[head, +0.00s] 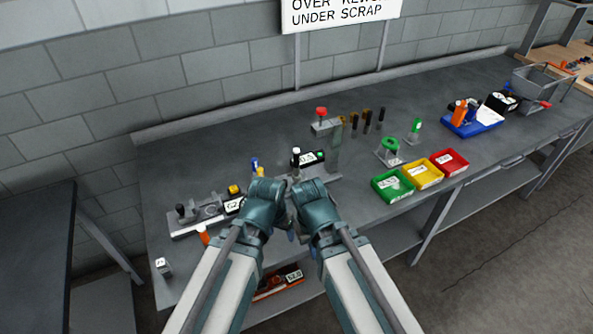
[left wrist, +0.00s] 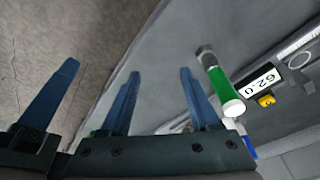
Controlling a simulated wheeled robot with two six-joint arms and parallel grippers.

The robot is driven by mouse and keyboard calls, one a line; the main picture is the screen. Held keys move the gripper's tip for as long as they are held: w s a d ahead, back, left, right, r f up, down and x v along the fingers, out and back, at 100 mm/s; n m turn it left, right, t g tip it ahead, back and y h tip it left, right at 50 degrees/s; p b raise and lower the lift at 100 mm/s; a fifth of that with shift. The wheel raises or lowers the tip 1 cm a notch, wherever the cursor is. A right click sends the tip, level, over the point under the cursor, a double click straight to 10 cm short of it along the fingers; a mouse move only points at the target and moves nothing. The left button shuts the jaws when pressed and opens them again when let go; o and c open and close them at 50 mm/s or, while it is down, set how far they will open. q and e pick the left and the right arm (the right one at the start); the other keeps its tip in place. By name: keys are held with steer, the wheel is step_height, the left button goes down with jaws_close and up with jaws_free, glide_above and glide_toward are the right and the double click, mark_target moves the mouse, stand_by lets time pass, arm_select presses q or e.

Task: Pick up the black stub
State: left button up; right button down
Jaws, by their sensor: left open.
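A row of small upright stubs stands at the back middle of the bench in the head view. They look dark brown to black, and one dark stub (head: 380,115) is at the row's right end.
Green (head: 392,186), yellow (head: 422,176) and red (head: 449,163) trays stand right of my grippers. A green cylinder with a white end (left wrist: 222,88) is near my left fingers. A blue tray (head: 472,128) is farther right. A red-topped fixture (head: 321,118) stands left of the stubs.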

arm_select(q)
steer(key=w+d+r+t+h+b, duration=0.15)
steer(key=w+t, duration=0.25)
steer(key=w, duration=0.4)
steer(key=t+h+b, duration=0.2)
steer(key=t, duration=0.4)
glide_toward(295, 158)
steer(key=b+x, duration=0.1)
steer(key=x, duration=0.1)
steer(key=b+x, duration=0.1)
steer(key=x, duration=0.1)
steer(key=b+x, duration=0.1)
steer(key=x, duration=0.1)
steer(key=shift+a+f+b, duration=0.1)
steer(key=shift+a+b, duration=0.15)
steer(key=shift+b, duration=0.05)
steer(key=shift+d+b+x, duration=0.15)
steer(key=shift+b+x, duration=0.45)
steer(key=shift+x, duration=0.8)
steer(key=shift+d+b+x, duration=0.1)
steer(key=shift+b+x, duration=0.45)
steer(key=shift+x, duration=0.8)
steer(key=shift+s, duration=0.15)
steer(key=shift+c, duration=0.4)
jaws_close()
